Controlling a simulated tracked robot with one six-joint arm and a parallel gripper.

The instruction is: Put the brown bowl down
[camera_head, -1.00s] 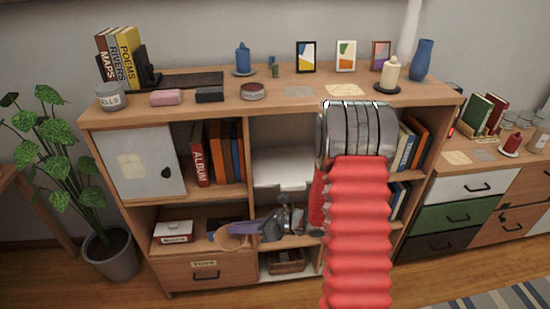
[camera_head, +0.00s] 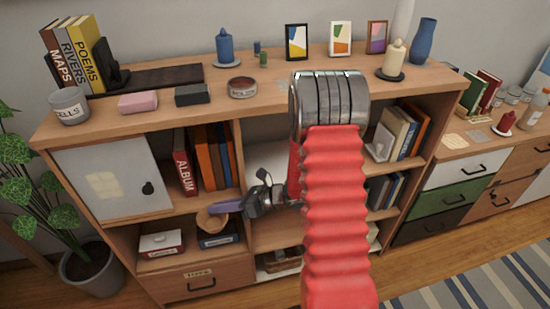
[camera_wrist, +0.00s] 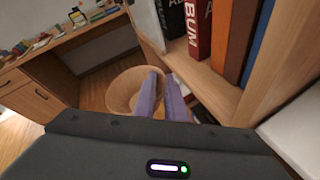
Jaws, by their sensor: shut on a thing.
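The brown bowl (camera_head: 212,219) is in front of the shelf unit's lower left opening in the head view, just above the level of the boxes there. In the wrist view the bowl (camera_wrist: 127,91) shows its round inside. My gripper (camera_head: 218,208) has purple fingers shut on the bowl's rim, and the fingers also show in the wrist view (camera_wrist: 160,95). The bowl looks empty and is held off any surface that I can make out. Its far side is partly hidden by the fingers in the head view.
A white and red box (camera_head: 161,243) and a blue box (camera_head: 219,238) lie in the lower left opening. A drawer (camera_head: 198,283) is below. Red and orange books (camera_head: 205,160) stand above. A plant (camera_head: 85,262) stands at the left.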

